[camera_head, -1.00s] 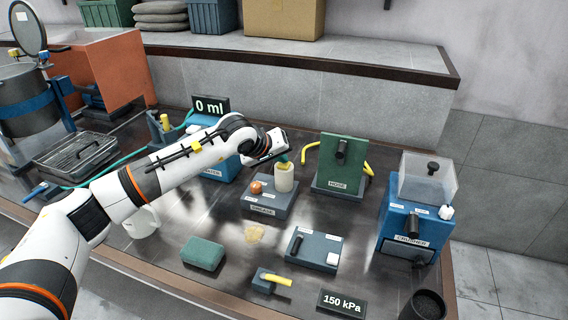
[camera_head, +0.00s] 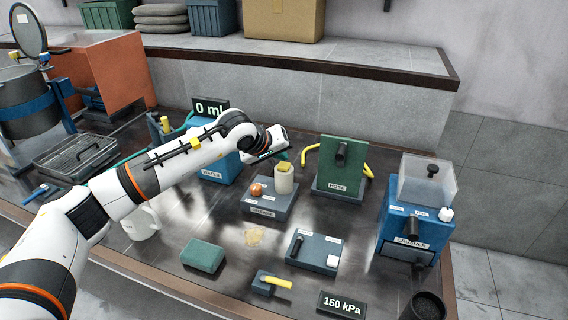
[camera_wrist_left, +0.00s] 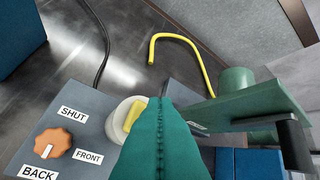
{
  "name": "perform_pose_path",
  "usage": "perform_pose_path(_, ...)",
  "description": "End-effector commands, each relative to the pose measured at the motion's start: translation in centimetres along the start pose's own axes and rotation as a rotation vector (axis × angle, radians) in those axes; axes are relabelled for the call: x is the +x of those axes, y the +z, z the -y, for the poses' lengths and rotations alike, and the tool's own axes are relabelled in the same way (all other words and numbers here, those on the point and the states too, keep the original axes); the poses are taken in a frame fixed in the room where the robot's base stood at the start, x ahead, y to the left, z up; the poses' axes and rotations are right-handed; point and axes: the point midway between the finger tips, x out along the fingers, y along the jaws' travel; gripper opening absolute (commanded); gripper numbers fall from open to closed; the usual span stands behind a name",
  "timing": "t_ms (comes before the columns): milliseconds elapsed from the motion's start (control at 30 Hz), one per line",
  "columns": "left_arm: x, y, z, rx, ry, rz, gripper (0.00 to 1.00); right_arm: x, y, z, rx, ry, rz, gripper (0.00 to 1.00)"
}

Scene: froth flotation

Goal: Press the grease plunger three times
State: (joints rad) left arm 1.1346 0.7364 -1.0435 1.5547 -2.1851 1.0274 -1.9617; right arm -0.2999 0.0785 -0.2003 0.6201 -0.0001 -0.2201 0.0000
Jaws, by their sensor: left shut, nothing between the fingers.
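The grease plunger is a yellow block (camera_head: 284,167) on top of a cream cylinder (camera_head: 284,182), which stands upright on the grey grease box (camera_head: 276,205). An orange dial (camera_head: 256,188) sits beside it on the box. In the left wrist view, the yellow block (camera_wrist_left: 133,114), the cylinder and the dial (camera_wrist_left: 54,144) with SHUT, FRONT and BACK labels show. My left gripper (camera_head: 279,155) is shut and empty, with its teal fingertips just above the plunger and apparently apart from it. In the left wrist view the fingers hide part of the cylinder. My right gripper is out of view.
A green hose panel (camera_head: 342,163) with a yellow hose stands right of the grease box. A blue water box (camera_head: 222,171) is behind left and a blue crusher (camera_head: 407,229) is far right. A green block (camera_head: 203,256) and a small switch box (camera_head: 315,250) lie in front.

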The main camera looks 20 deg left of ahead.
Motion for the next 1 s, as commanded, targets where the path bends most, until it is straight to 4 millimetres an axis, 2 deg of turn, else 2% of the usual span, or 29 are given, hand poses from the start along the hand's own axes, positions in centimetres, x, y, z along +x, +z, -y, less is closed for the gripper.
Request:
perform_pose_path(367,-0.2,0.2,0.2,0.0,-0.001,0.001,0.0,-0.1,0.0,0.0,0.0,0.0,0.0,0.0)
perform_pose_path(800,-3.1,2.3,2.2,0.0,-0.002,0.002,0.0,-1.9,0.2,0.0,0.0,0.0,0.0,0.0)
perform_pose_path(1000,-3.6,2.6,2.6,0.0,0.0,0.0,0.0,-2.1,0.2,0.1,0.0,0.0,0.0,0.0)
